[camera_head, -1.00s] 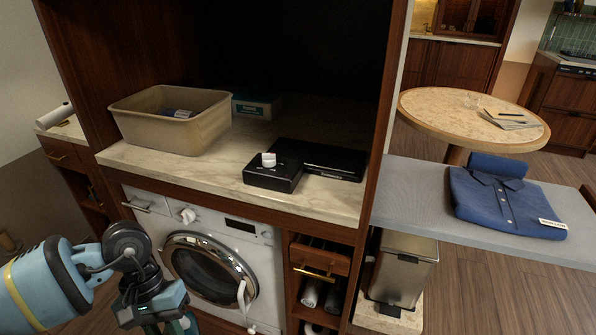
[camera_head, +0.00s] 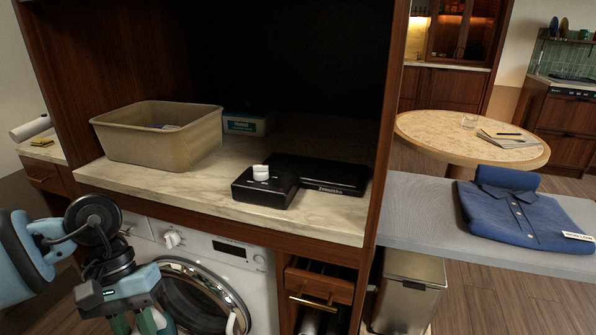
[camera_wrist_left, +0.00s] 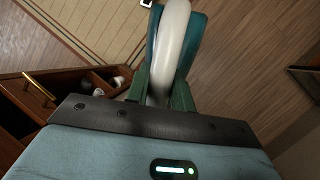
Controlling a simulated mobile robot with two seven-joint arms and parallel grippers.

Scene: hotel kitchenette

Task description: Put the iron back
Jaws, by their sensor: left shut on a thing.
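My left gripper (camera_wrist_left: 162,88) is shut on the iron (camera_wrist_left: 172,45), whose white curved handle and teal body show between and beyond the green fingers. In the head view, my left gripper (camera_head: 140,322) is at the lower left, in front of the washing machine and below the counter; the iron is mostly cut off there. On the marble counter (camera_head: 215,195) sit a black box with a white knob (camera_head: 264,190) and a flat black unit (camera_head: 330,176) with pale lettering. My right gripper is out of view.
A beige bin (camera_head: 150,150) and a teal-grey box (camera_head: 243,122) stand at the counter's left and back. A wooden side panel (camera_head: 384,150) bounds the niche on the right. Beyond it are an ironing board (camera_head: 415,215) with a folded blue shirt (camera_head: 520,210) and a metal trash bin (camera_head: 408,285).

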